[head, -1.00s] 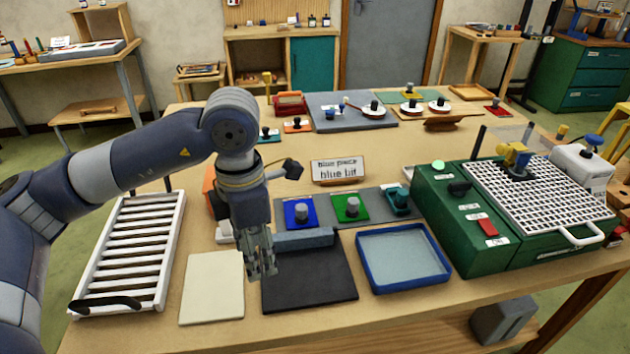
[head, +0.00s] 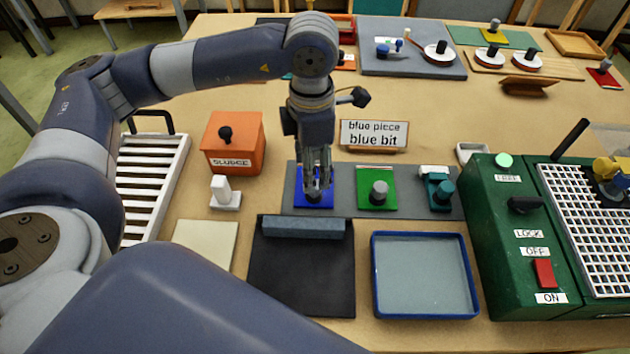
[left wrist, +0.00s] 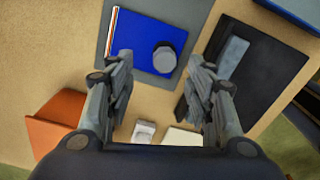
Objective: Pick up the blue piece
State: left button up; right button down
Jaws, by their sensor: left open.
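The blue piece (head: 300,201) is a flat blue square with a grey round knob, lying on a grey mat (head: 340,210) in the head view. In the left wrist view the blue piece (left wrist: 138,38) shows with its knob (left wrist: 164,60) between the fingers in the picture. My left gripper (head: 318,186) points down over the blue piece and partly hides it. Its fingers (left wrist: 160,64) are apart with nothing held; I cannot tell the exact height above the knob. My right gripper is not in view.
A green piece (head: 370,202) with a grey knob and a teal tool (head: 438,190) share the mat. A sign (head: 374,134) stands behind. An orange sludge box (head: 233,145) is left, a black board (head: 300,280) and blue tray (head: 424,235) in front, a green machine (head: 520,260) right.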

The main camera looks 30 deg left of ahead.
pick_arm(q)
jog(key=f, duration=0.1)
jog(key=f+p, duration=0.1)
jog(key=f, duration=0.1)
jog(key=f+p, duration=0.1)
jog(key=f, duration=0.1)
jog(key=shift+s+d, duration=0.15)
jog(key=shift+d, duration=0.2)
jog(key=shift+f, duration=0.35)
jog(key=c, duration=1.1)
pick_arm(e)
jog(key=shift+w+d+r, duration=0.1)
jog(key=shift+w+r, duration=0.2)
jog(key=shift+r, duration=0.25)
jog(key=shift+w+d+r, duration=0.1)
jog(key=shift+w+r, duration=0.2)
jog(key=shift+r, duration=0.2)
